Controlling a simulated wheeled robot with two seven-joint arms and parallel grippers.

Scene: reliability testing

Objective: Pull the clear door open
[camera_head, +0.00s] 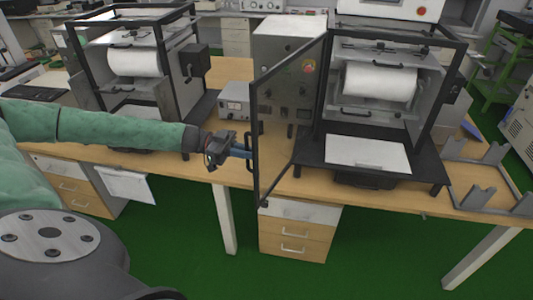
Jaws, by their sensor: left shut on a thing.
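The clear door (288,112) has a black frame and see-through panel. It stands swung out from the left side of the black-framed machine (385,95), with its free edge toward me. My left gripper (243,152), at the end of the green-sleeved arm from the left, is shut on the door's black handle (253,152) at that free edge. The machine's front opening shows a white roll (380,83) inside. My right gripper does not show.
A similar machine (135,65) with a white roll stands at the left of the wooden bench (215,180). A small grey box (234,101) sits behind my gripper. A grey metal bracket (485,180) lies at the right. Drawers (295,232) stand under the bench, on green floor.

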